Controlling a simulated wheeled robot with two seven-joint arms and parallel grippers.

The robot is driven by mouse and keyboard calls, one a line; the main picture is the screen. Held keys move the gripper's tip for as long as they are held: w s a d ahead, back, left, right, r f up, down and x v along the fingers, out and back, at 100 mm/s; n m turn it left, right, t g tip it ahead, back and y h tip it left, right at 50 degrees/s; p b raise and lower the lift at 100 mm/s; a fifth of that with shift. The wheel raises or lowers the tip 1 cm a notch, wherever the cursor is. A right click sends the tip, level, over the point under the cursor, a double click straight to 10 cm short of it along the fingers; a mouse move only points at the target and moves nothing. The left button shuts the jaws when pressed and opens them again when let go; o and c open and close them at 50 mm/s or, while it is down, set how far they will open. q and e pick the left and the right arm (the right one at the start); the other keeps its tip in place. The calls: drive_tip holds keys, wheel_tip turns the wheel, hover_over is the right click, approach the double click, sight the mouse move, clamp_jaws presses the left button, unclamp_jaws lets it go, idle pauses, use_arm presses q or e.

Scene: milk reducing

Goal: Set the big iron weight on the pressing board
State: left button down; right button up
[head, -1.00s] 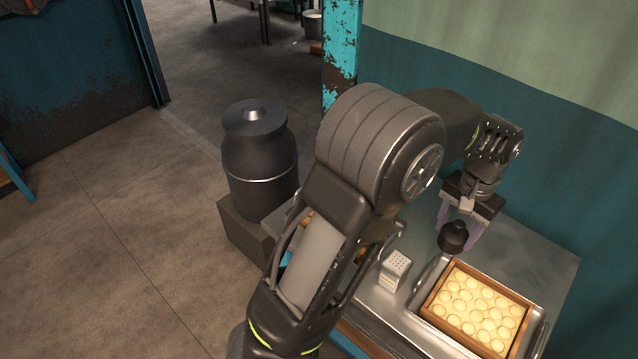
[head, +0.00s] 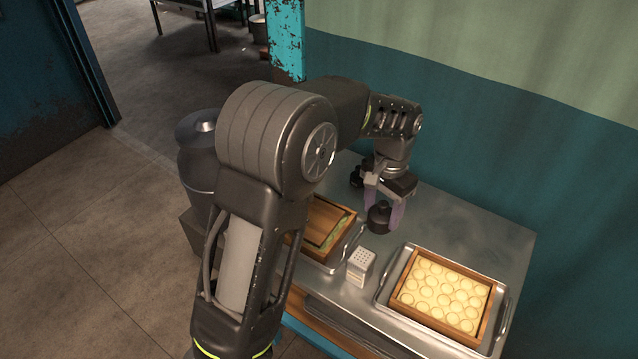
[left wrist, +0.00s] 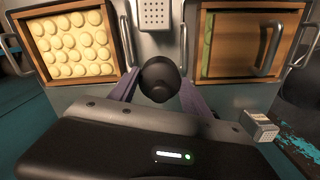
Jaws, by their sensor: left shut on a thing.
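My left gripper (head: 382,208) is shut on a black iron weight (head: 378,220), rounded with a narrower top. The weight is between the purple fingers, above the metal table; it also shows in the left wrist view (left wrist: 159,80). The wooden pressing board (head: 322,224) lies in a wooden frame on a tray, left of the weight in the head view. My arm partly hides it there. The board, with a handle, shows at the upper right of the left wrist view (left wrist: 238,45). The weight is apart from the board. My right gripper is not in view.
A wooden frame of pale rounds (head: 443,292) sits in the right tray (head: 386,291). A dark object (head: 356,176) is behind the gripper. The back right tabletop (head: 470,232) is clear. A large dark can stands left.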

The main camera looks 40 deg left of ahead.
use_arm(q)
drive_tip(key=s+a+r+m+p, duration=0.2)
drive_tip(key=s+a+m, duration=0.1)
drive_tip(key=a+m, duration=0.9)
drive_tip(key=shift+s+a+r, duration=0.15)
drive_tip(key=shift+s+a, duration=0.1)
drive_tip(key=shift+a, duration=0.95)
drive_tip(key=shift+f+b, duration=2.15)
drive_tip(key=shift+f, duration=1.2)
drive_tip(key=shift+f, duration=0.35)
unclamp_jaws()
drive_tip(key=shift+s+f, duration=0.1)
drive_tip(key=shift+s, duration=0.05)
